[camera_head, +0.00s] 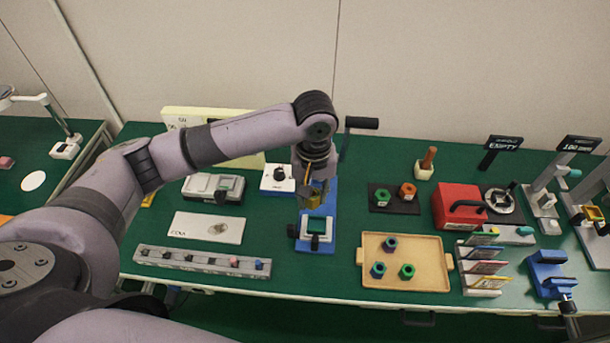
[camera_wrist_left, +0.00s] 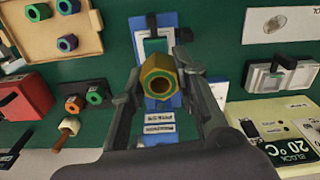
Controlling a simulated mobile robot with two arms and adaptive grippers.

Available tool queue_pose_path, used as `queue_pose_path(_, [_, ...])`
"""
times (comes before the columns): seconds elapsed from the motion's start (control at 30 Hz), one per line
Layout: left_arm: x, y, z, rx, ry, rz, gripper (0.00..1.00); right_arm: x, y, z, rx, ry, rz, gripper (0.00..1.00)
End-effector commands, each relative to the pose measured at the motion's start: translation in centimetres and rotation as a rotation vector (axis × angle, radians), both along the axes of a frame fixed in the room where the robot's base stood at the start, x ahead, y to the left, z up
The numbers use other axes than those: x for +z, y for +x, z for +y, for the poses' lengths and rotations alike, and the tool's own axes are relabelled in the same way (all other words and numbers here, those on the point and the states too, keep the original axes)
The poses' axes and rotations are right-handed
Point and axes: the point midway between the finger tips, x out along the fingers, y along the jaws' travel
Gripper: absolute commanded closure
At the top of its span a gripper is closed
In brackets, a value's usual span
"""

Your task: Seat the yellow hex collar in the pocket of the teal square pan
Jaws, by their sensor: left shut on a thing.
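The yellow hex collar (camera_head: 314,199) is between the fingers of my left gripper (camera_head: 311,187), which is shut on it. In the left wrist view the collar (camera_wrist_left: 158,76) shows its round bore, with the left gripper's fingers (camera_wrist_left: 160,90) on both sides. The teal square pan (camera_head: 318,239) sits on the blue stand (camera_head: 327,195), just below and in front of the collar in the head view. The pan also shows in the left wrist view (camera_wrist_left: 155,46), beyond the collar and apart from it. Its pocket is partly hidden. My right gripper is out of view.
A tan tray (camera_head: 423,270) with several hex collars lies right of the stand. A dark mat (camera_head: 394,207) holds a green and an orange collar. A red box (camera_head: 458,205) stands farther right. A white plate (camera_head: 207,228) and a grey strip (camera_head: 200,262) lie left.

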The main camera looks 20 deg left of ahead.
Motion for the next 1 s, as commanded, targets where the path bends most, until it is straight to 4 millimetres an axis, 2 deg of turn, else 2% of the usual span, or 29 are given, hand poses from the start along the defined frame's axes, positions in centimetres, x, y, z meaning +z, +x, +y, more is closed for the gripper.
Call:
queue_pose_path(0.03, [-0.7, 1.1, -0.6, 0.074, -0.001, 0.01, 1.0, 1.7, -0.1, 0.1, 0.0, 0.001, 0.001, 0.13])
queue_pose_path(0.1, [-2.7, 2.5, -0.9, 0.167, -0.001, 0.01, 1.0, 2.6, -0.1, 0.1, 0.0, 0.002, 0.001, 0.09])
queue_pose_path(0.23, [-6.0, 3.8, -1.0, 0.299, -0.001, 0.008, 1.0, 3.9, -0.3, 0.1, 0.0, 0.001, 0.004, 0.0])
queue_pose_path(0.4, [-8.4, 4.4, -0.8, 0.379, -0.001, 0.002, 1.0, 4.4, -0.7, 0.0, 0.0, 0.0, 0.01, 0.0])
queue_pose_path(0.77, [-8.7, 4.4, -0.8, 0.385, -0.001, 0.0, 1.0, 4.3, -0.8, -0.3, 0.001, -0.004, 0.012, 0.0])
queue_pose_path(1.0, [-8.6, 4.3, -0.9, 0.386, 0.002, 0.004, 1.0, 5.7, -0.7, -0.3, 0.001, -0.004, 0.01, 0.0])
